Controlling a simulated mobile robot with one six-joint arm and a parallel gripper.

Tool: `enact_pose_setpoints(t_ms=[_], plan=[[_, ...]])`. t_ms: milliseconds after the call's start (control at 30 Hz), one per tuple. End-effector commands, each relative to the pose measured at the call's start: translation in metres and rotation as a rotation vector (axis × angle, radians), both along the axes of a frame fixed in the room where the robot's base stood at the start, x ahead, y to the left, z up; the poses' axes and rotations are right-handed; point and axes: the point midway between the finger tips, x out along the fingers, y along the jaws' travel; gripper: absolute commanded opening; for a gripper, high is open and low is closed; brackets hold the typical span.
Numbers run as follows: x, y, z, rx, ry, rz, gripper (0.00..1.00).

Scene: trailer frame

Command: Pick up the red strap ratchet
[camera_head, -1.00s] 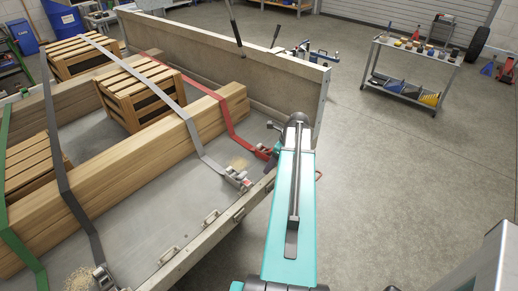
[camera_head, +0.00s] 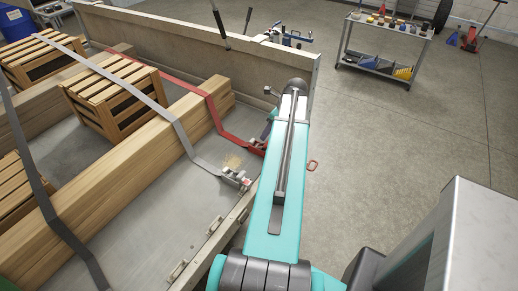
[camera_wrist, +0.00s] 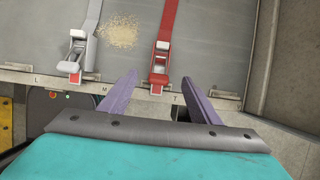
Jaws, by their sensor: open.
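The red strap ratchet (camera_wrist: 161,62) sits at the end of the red strap (camera_wrist: 168,22) near the trailer bed's side edge, in the wrist view. In the head view the red strap (camera_head: 213,115) runs over a timber beam, and its ratchet end is mostly hidden by my arm. My gripper (camera_wrist: 160,80) is open. Its two purple fingers point toward the trailer edge, one on each side of the red ratchet's lower end in the picture. Nothing is between them that I can see gripped; contact cannot be told.
A grey strap with a ratchet (camera_wrist: 77,50) lies left of the red one; it also shows in the head view (camera_head: 235,178). Timber beams (camera_head: 120,160) and a wooden crate (camera_head: 115,92) stand on the bed. The trailer end wall (camera_head: 190,45) is beyond. Floor on the right is clear up to a cart (camera_head: 380,60).

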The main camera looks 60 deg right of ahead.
Motion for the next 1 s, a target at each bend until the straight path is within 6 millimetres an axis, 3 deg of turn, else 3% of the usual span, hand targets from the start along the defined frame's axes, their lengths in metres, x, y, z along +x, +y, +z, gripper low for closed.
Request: enact_pose_setpoints(t_ms=[367, 1000], plan=[[0.0, -0.002, -0.007, 0.002, 0.001, -0.005, 0.57], [0.024, -0.004, -0.065, 0.001, 0.001, -0.006, 0.57]])
